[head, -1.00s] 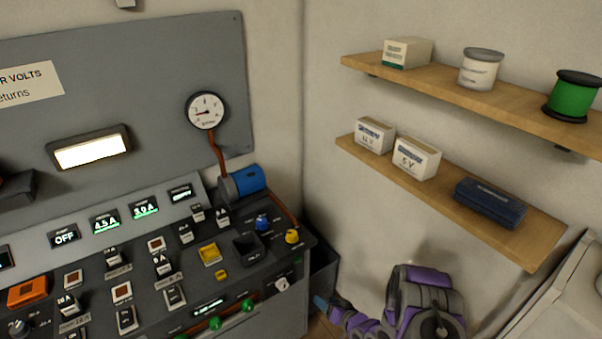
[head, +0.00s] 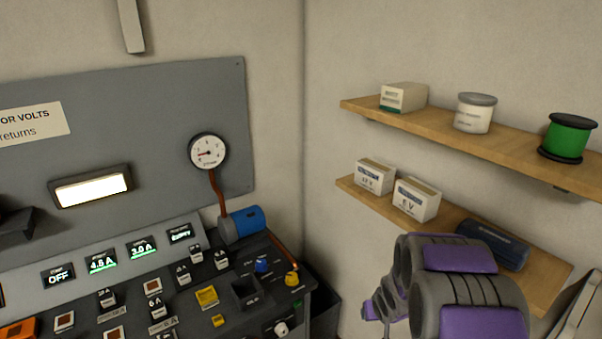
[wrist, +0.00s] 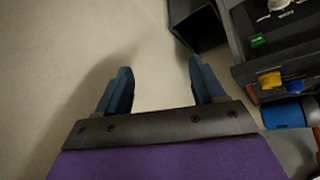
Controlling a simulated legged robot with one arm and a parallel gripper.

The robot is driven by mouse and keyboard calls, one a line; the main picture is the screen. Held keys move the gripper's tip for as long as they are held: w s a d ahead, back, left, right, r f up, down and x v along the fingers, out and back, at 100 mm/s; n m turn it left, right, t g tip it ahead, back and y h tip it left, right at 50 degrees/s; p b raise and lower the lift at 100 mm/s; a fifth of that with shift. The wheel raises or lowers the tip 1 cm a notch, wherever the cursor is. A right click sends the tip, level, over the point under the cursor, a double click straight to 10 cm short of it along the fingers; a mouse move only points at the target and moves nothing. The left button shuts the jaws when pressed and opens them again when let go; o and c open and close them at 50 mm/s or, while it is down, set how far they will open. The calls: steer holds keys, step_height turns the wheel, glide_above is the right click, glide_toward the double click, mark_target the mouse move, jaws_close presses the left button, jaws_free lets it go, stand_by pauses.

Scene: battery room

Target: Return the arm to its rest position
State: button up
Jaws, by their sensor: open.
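My arm, purple and grey, rises at the lower right of the head view, in front of the lower shelf. My gripper shows in the wrist view (wrist: 160,88), with two blue fingers spread apart and nothing between them. It faces a bare pale wall or floor surface; I cannot tell which. In the head view the fingers are hidden behind or below the arm links.
A control console (head: 205,320) with switches, knobs and a blue cylinder (head: 246,220) stands at left. Two wooden shelves (head: 545,158) on the right wall hold boxes, a tub, a green spool (head: 568,138) and a dark blue case (head: 495,244). A dark bin (head: 326,305) stands beside the console.

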steer(key=s+a+r+g, duration=0.2)
steer(key=s+r, duration=0.5)
steer(key=s, duration=0.6)
steer(key=s+a+r+g, duration=0.3)
steer(key=s+r, duration=0.4)
steer(key=s, duration=0.7)
steer(key=s+a+r+g, duration=0.2)
steer(key=s+r, duration=0.4)
steer(key=s, duration=0.7)
steer(key=shift+s+a+r+m+g+y, duration=0.3)
steer(key=shift+s+a+r+g, duration=0.1)
steer(key=shift+c, duration=0.2)
